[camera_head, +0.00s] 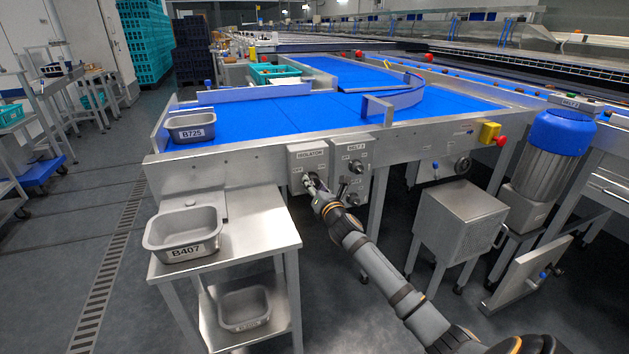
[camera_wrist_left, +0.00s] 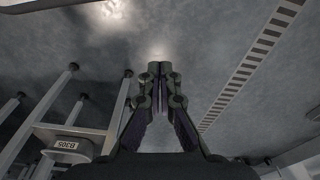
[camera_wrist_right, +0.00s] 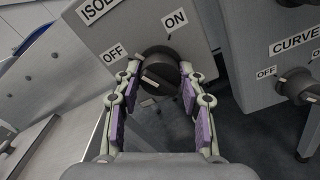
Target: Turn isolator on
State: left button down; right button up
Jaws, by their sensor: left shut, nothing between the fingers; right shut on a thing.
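The isolator box (camera_head: 307,157) is a grey box on the front rail of the blue belt table. In the right wrist view the isolator box (camera_wrist_right: 90,35) carries an OFF label (camera_wrist_right: 115,53) at left and an ON label (camera_wrist_right: 175,20) at upper right. My right gripper (camera_wrist_right: 160,76) is shut on its black rotary knob (camera_wrist_right: 160,60), one finger on each side. The knob's exact pointing is hard to tell. In the head view my right gripper (camera_head: 316,187) reaches the box from the lower right. My left gripper (camera_wrist_left: 161,70) is shut and empty above the floor.
A second switch box (camera_head: 351,160) stands right beside the isolator; its CURVE knob (camera_wrist_right: 295,84) shows in the right wrist view. A steel side table (camera_head: 255,232) with a grey B407 tub (camera_head: 184,253) stands at lower left. A steel cabinet (camera_head: 455,222) stands to the right.

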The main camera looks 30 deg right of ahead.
jog(key=m+p, duration=0.1)
jog(key=m, duration=0.2)
jog(key=shift+m, duration=0.3)
jog(key=shift+m+p, duration=0.3)
jog(key=shift+m, duration=1.5)
jog(key=m, duration=0.2)
jog(key=shift+m, duration=0.4)
jog(key=m, duration=0.2)
jog(key=shift+f+m, duration=0.1)
jog(key=shift+m, duration=0.7)
pick_arm(q)
notch_tip(320, 180, down, 6)
jog(key=a, duration=0.1)
jog(key=shift+w, duration=0.15)
pick_arm(e)
jog(key=shift+m, duration=0.4)
pick_arm(q)
jog(key=shift+a, duration=0.1)
jog(key=shift+w, duration=0.15)
